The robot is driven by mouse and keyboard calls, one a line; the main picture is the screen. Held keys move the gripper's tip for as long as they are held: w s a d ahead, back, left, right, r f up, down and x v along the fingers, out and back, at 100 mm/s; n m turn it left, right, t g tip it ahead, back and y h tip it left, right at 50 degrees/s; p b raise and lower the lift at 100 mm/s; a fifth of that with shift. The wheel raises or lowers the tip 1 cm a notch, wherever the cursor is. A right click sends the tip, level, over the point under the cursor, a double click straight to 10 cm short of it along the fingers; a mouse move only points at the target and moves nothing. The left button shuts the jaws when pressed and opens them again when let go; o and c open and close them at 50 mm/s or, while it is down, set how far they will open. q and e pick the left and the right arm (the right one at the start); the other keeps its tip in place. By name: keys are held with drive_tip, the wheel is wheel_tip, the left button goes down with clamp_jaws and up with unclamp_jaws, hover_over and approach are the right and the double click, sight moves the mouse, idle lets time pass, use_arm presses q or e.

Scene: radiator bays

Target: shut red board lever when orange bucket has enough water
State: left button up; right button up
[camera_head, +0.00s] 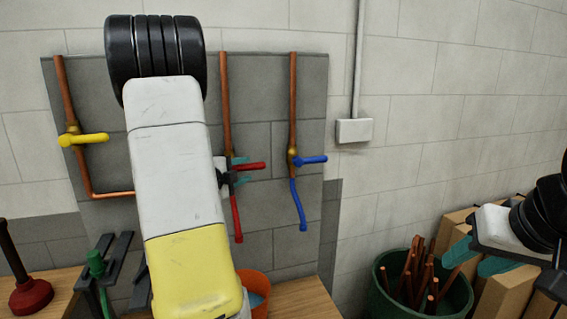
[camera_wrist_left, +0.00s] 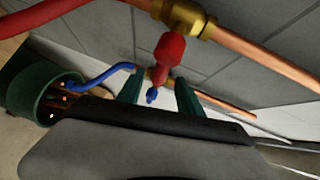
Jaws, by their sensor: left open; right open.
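The red lever (camera_head: 250,166) sits on the middle copper pipe of the grey board and points sideways to the right. It also shows large in the wrist view (camera_wrist_left: 168,58). My left gripper (camera_head: 239,171) is open, with one teal finger above the lever and one below; in the wrist view its fingers (camera_wrist_left: 159,94) stand either side of the lever's end. A red spout (camera_head: 236,218) hangs below the valve. The orange bucket (camera_head: 257,284) stands beneath, partly hidden by my left arm; bluish water shows inside, its full level hidden. My right gripper (camera_head: 480,260) is open and empty at far right.
A blue lever (camera_head: 312,160) is close to the right of the red one, and a yellow lever (camera_head: 90,139) is at left. A plunger (camera_head: 30,292) stands at lower left. A green bin (camera_head: 378,296) of copper pipes and cardboard boxes (camera_head: 505,292) stand at right.

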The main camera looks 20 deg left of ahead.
sight(257, 165)
use_arm(q)
drive_tip(key=w, duration=0.5)
drive_tip(key=w+d+f, duration=0.1)
drive_tip(key=w, duration=0.1)
drive_tip(key=shift+w+d, duration=0.1)
drive_tip(key=shift+w, duration=0.2)
drive_tip(key=shift+c, duration=0.4)
clamp_jaws()
idle(0.7)
